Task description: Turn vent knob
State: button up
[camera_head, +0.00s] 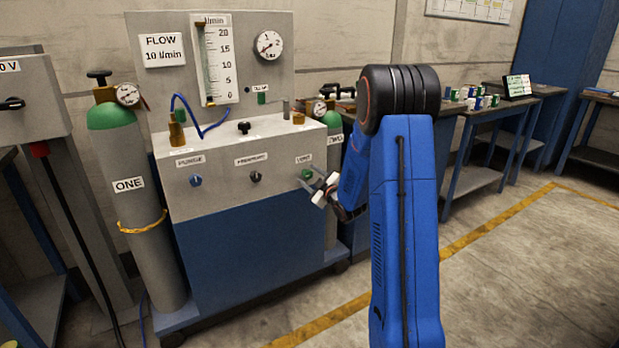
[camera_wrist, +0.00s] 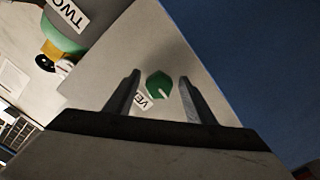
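The vent knob (camera_head: 307,173) is a small green knob under the VENT label at the right of the grey panel. In the wrist view the green knob (camera_wrist: 158,86) has a white pointer line. It shows between the two fingers of my gripper (camera_wrist: 158,85), with a clear gap on both sides. My gripper (camera_head: 318,187) is open and faces the knob. In the head view it is close beside the knob, and contact cannot be told.
Gas cylinder ONE (camera_head: 135,200) stands at the left. Cylinder TWO (camera_wrist: 85,22) is behind the cabinet's right side. Open floor (camera_head: 530,270) lies right.

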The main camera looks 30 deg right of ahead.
jog(key=s, duration=1.7)
jog(key=shift+s+d, duration=0.2)
jog(key=shift+d, duration=0.1)
jog(key=shift+r, duration=0.1)
jog(key=s+a+r+m+g+h, duration=0.3)
jog(key=s+a+r+m+g, duration=0.25)
jog(key=s+a, duration=0.2)
jog(key=s+a+m+g, duration=0.1)
jog(key=s+a+g, duration=0.1)
jog(key=s+a, duration=0.3)
jog(key=s+a+m+g+y, duration=0.1)
jog(key=s+a+g, duration=0.2)
jog(key=s, duration=1)
jog(key=s+a+m+g+y, duration=0.1)
jog(key=s+a+g, duration=0.1)
jog(key=s+a, duration=0.5)
jog(key=s, duration=0.3)
jog(key=shift+a+g, duration=0.25)
jog(key=shift+g, duration=0.1)
jog(key=shift+w+f, duration=0.1)
